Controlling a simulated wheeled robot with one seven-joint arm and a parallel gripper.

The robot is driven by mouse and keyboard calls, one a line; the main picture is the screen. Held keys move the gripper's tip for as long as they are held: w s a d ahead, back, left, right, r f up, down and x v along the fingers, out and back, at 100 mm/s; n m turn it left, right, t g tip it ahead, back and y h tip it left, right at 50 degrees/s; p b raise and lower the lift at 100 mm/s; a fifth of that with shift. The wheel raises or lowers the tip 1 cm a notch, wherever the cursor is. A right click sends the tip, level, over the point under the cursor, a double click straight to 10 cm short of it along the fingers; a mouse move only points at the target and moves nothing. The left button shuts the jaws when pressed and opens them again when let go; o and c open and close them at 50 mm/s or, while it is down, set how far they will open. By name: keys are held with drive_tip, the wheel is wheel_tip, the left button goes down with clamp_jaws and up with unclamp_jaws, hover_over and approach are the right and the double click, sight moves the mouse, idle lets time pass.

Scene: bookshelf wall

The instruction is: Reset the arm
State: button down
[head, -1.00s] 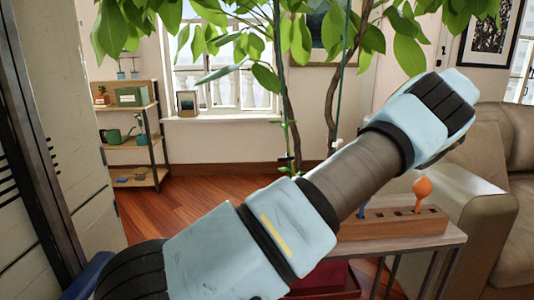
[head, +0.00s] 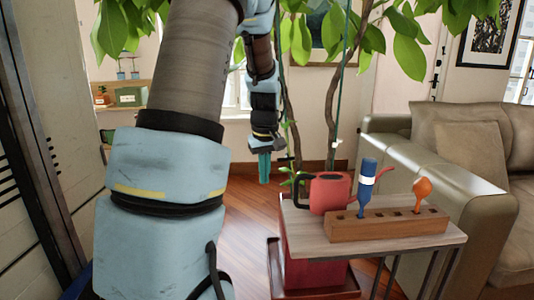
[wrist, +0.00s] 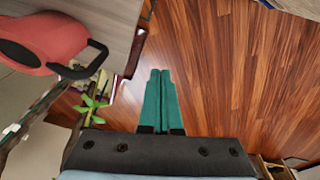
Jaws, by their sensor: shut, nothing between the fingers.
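My gripper (head: 264,167) points down in the head view, left of the small table and in front of the tree. Its green fingers are together, with nothing between them. In the wrist view my gripper (wrist: 161,75) shows its two fingers side by side over bare wooden floor. My arm rises at the left of the head view and bends over to the gripper. It hides part of the window and shelf behind.
A side table (head: 312,232) holds a red watering can (head: 330,192) and a wooden block (head: 385,226) with a blue tool (head: 365,188) and an orange-headed tool (head: 422,190). The can also shows in the wrist view (wrist: 45,35). A sofa (head: 415,150) stands right. Floor (wrist: 225,80) is clear.

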drive_tip(key=s+a+f+m, duration=0.1)
drive_tip(key=s+a+m, duration=0.2)
drive_tip(key=s, duration=0.6)
drive_tip(key=s+a+f+m, duration=0.2)
drive_tip(key=s+a, duration=0.1)
drive_tip(key=s, duration=0.6)
wheel_tip(320, 180, up, 14)
drive_tip(key=p, duration=1.3)
drive_tip(key=shift+w+f, duration=0.25)
drive_tip(key=shift+w, duration=0.1)
drive_tip(key=shift+d, duration=0.1)
